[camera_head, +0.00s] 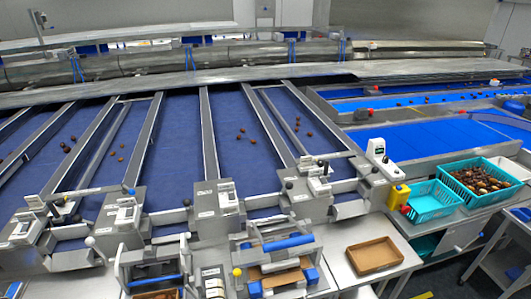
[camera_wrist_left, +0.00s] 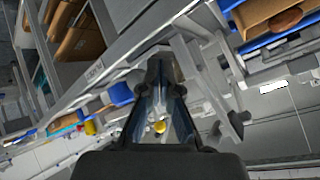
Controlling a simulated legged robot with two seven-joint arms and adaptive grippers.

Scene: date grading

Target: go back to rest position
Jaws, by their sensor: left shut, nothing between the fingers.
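My left gripper (camera_wrist_left: 160,72) shows in the left wrist view, its dark fingers meeting at the tips with nothing between them. It hangs over grey metal machinery, and a small yellow knob (camera_wrist_left: 159,127) shows between the finger links. I cannot make out either gripper in the head view. My right gripper shows in neither view.
Blue sorting lanes (camera_head: 170,130) with several scattered dates fill the back. A brown tray (camera_head: 374,255) lies on the metal bench. At the right are an empty teal crate (camera_head: 432,201) and a teal crate full of dates (camera_head: 516,187). Brown boxes (camera_wrist_left: 85,30) show in the left wrist view.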

